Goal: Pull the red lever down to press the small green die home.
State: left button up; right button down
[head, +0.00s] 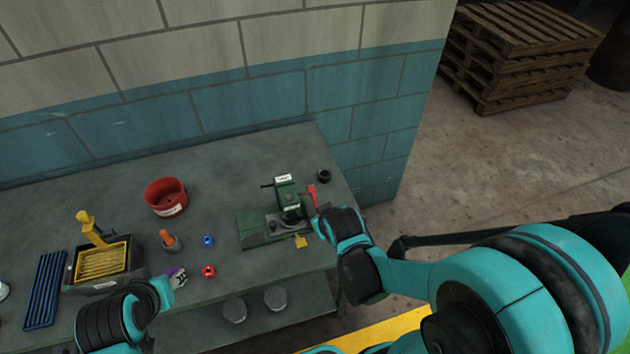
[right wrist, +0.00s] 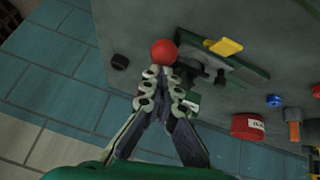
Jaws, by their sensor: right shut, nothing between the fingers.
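The green press (head: 286,192) stands on its base (head: 255,232) at the right part of the bench. Its red lever (head: 312,194) sticks up on the press's right side. In the right wrist view the lever's round red knob (right wrist: 163,52) lies just beyond my fingertips; I cannot tell whether they touch. My right gripper (head: 318,226) is shut and empty beside the press, and it also shows in the right wrist view (right wrist: 163,80). My left gripper (head: 178,278) is over the bench front by a small purple piece; its jaws are too small to read. I cannot make out the small green die.
A yellow tab (head: 301,241) is at the press base's front. A black cup (head: 324,175) stands behind right. A red bin (head: 166,196), an orange-topped piece (head: 168,239), blue (head: 208,240) and red (head: 208,271) parts and a yellow tray (head: 103,261) are to the left.

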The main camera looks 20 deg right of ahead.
jog(key=shift+s+f, duration=0.25)
jog(key=shift+s, duration=0.1)
notch_tip(320, 180, up, 5)
jog(key=w+p, duration=0.2)
jog(key=p, duration=0.2)
jog(key=s+a+r+p, duration=0.1)
jog(key=s+r+p, duration=0.2)
jog(key=s+r, duration=0.2)
jog(key=shift+s+a+r, duration=0.25)
jog(key=shift+s, duration=0.8)
jog(key=s+a+f+m+y+b, duration=0.1)
jog(key=s+f+b, duration=0.2)
jog(key=b, duration=1)
notch_tip(320, 180, down, 3)
jog(key=shift+s+a+r, duration=0.1)
jog(key=shift+s+a, duration=0.25)
jog(key=shift+s, duration=0.05)
